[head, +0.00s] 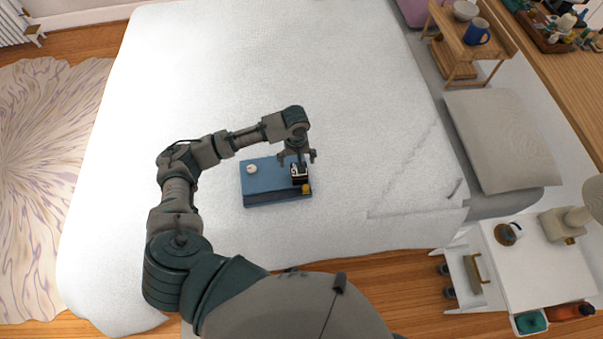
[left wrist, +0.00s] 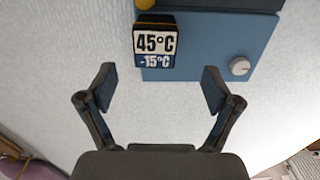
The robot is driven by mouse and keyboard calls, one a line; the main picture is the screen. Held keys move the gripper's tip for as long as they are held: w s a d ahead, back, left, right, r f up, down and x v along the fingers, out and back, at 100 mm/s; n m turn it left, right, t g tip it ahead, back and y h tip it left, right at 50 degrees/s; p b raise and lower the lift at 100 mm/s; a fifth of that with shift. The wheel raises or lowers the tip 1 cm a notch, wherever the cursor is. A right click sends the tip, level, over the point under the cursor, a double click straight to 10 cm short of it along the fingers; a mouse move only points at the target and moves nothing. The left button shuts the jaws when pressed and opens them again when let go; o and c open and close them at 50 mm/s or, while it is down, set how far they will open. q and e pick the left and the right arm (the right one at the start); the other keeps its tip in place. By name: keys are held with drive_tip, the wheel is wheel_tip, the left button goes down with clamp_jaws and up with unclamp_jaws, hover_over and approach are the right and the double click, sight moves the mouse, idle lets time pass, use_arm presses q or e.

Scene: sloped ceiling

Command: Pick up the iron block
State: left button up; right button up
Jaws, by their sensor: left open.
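I cannot single out a plain iron block. A small black block (head: 299,173) with a white face sits at the right end of a blue box (head: 270,181) on the bed. In the left wrist view the black block (left wrist: 155,42) has a label reading 45°C and -15°C, and it is on the blue box (left wrist: 207,45). My left gripper (head: 297,157) is open and empty, pointing down over the far edge of the box by the black block. In the left wrist view its two fingers (left wrist: 158,90) are apart with only bedding between them. My right gripper is not in view.
A round white piece (head: 252,169) is on the box's left part, and a small yellow piece (head: 306,188) is at its right front corner. The white bed (head: 370,120) around is mostly clear. A grey pillow (head: 502,138) and a white side table (head: 540,276) are at right.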

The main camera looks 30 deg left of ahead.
use_arm(q)
wheel_tip(320, 180, down, 5)
drive_tip(key=shift+r, duration=0.2)
drive_tip(key=shift+w+f, duration=0.1)
drive_tip(key=shift+f, duration=0.45)
drive_tip(key=f, duration=0.2)
drive_tip(key=f+b, duration=0.1)
drive_tip(key=shift+w+d+f, duration=0.25)
drive_tip(key=shift+d+f, duration=0.05)
drive_tip(key=shift+f, duration=0.4)
drive_tip(key=c, duration=1.7)
clamp_jaws()
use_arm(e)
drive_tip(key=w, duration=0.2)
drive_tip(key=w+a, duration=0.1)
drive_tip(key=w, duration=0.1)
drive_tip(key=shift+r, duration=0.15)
use_arm(q)
drive_tip(key=shift+r, duration=0.1)
